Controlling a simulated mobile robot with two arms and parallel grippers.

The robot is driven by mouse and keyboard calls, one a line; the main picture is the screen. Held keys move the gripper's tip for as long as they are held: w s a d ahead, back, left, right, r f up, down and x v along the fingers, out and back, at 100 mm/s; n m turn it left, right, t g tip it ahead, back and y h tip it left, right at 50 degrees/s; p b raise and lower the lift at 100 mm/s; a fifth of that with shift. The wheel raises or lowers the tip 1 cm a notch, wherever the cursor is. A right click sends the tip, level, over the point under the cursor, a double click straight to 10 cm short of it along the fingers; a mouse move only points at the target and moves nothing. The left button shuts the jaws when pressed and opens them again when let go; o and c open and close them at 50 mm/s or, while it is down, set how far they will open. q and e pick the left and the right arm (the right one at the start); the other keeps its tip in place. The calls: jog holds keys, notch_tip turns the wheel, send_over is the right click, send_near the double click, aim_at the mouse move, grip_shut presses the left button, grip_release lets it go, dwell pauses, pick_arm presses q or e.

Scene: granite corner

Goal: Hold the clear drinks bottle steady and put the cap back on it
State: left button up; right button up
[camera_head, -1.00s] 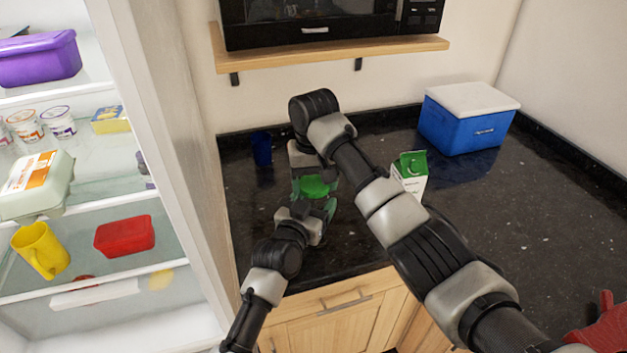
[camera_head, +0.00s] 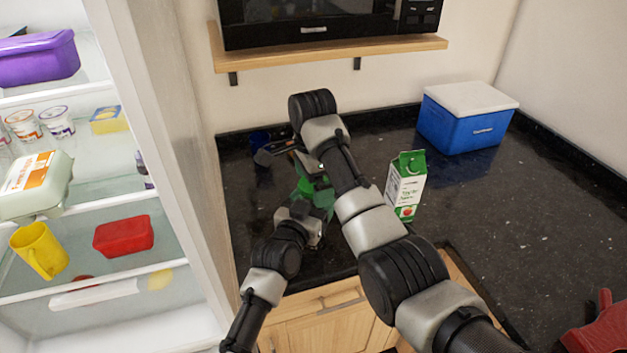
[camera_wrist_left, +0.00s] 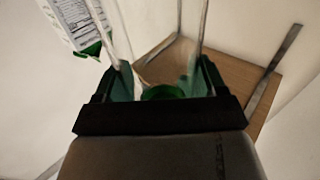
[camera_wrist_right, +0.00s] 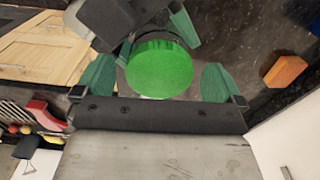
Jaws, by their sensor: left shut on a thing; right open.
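The clear drinks bottle (camera_wrist_left: 158,55) stands between the fingers of my left gripper (camera_wrist_left: 158,85), which is shut on it. A round green cap (camera_wrist_right: 160,68) shows at the bottle's top end, near the left gripper's fingers, and also in the left wrist view (camera_wrist_left: 162,92). I cannot tell whether it is fully seated. My right gripper (camera_wrist_right: 158,82) is open, its fingers on either side of the cap with gaps. In the head view the right gripper (camera_head: 300,165) is above the left gripper (camera_head: 310,200), and the bottle is mostly hidden.
A green-and-white carton (camera_head: 407,185) stands to the right of the grippers on the black counter (camera_head: 490,210). A blue cup (camera_head: 260,138) is behind, partly hidden. A blue cooler (camera_head: 465,125) is at the back right. An open fridge (camera_head: 165,150) borders the left.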

pick_arm(q)
jog(key=shift+r, duration=0.1)
pick_arm(e)
notch_tip(320, 180, up, 5)
jog(key=shift+w+r, duration=0.1)
jog(key=shift+r, duration=0.45)
notch_tip(320, 180, up, 6)
jog(key=shift+a+f, duration=0.1)
pick_arm(q)
jog(key=o, duration=1.8)
